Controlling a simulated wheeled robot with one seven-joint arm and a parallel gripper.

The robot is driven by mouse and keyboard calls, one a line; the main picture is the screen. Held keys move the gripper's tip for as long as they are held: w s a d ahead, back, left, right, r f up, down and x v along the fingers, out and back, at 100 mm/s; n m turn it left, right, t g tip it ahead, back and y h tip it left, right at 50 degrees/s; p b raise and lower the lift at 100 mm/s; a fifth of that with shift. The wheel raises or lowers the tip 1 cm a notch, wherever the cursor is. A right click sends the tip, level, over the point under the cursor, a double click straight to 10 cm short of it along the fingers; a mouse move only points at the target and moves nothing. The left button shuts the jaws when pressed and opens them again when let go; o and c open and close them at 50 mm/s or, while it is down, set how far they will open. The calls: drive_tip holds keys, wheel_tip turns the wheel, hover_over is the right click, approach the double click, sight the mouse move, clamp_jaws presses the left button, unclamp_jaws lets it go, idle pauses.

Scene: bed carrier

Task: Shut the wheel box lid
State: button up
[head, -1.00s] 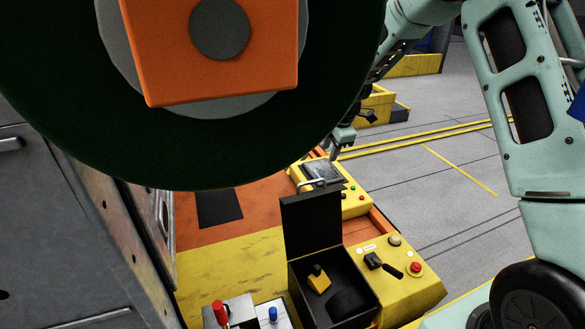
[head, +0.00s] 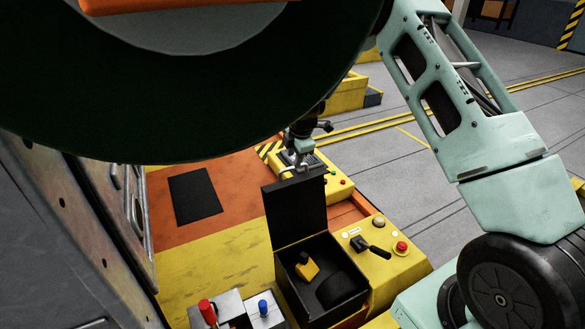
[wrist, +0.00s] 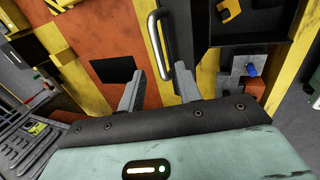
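The wheel box (head: 340,301) is black and open on the yellow deck. A yellow-and-black piece (head: 307,267) and a dark round form lie inside. Its black lid (head: 296,212) stands upright at the far side. A silver bar handle (wrist: 157,45) shows in the wrist view, just ahead of my gripper (wrist: 157,88); it appears to be at the lid's upper edge. My gripper's fingers are apart with nothing held between them.
A large dark green disc (head: 200,125) blocks the upper left of the head view. A control panel with a black lever (head: 378,251) and red button (head: 401,247) is right of the box. Red (head: 206,308) and blue (head: 263,306) knobs stand left of it.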

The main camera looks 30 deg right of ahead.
sight(292, 168)
drive_tip(key=shift+b+x, duration=0.45)
drive_tip(key=shift+x, duration=1.8)
